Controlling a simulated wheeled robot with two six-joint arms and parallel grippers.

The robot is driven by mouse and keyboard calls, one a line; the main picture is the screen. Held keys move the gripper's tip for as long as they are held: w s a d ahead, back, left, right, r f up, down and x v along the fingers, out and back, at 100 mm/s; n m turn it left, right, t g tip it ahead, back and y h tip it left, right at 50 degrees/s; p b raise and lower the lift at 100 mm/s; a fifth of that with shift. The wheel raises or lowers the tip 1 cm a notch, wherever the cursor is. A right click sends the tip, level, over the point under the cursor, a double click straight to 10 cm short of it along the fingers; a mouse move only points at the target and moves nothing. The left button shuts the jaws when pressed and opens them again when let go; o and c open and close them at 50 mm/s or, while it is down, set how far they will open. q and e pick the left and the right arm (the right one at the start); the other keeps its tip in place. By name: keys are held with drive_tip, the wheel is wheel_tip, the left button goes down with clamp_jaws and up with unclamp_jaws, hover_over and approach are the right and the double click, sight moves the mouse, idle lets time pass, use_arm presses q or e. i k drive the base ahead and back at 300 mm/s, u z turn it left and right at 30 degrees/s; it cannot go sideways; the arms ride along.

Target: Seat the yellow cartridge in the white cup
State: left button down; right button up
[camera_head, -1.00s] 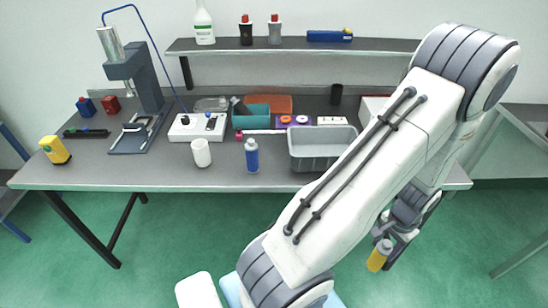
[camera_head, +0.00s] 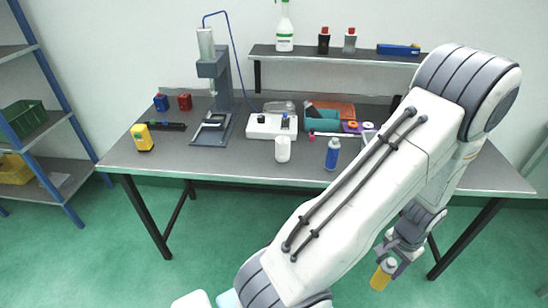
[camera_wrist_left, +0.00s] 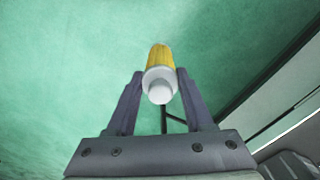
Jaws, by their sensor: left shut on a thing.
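The white cup (camera_head: 282,150) stands upright near the front edge of the workbench in the head view. The yellow cartridge (camera_head: 381,277) is in my left gripper (camera_head: 391,259), over the green floor in front of the bench, to the right of the cup and lower in the picture. In the left wrist view the cartridge (camera_wrist_left: 160,57) sits between the two fingers of my left gripper (camera_wrist_left: 160,88), its pale nozzle end facing the camera. The gripper is shut on it, apart from the cup. My right gripper is not in view.
On the workbench (camera_head: 230,170), a blue bottle (camera_head: 332,154) stands just right of the cup, and a white box (camera_head: 268,128) is behind it. A press (camera_head: 213,90) and a yellow device (camera_head: 142,137) are farther left. My arm covers the bench's right part.

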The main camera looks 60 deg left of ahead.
sight(283, 156)
drive_tip(key=u, duration=1.25)
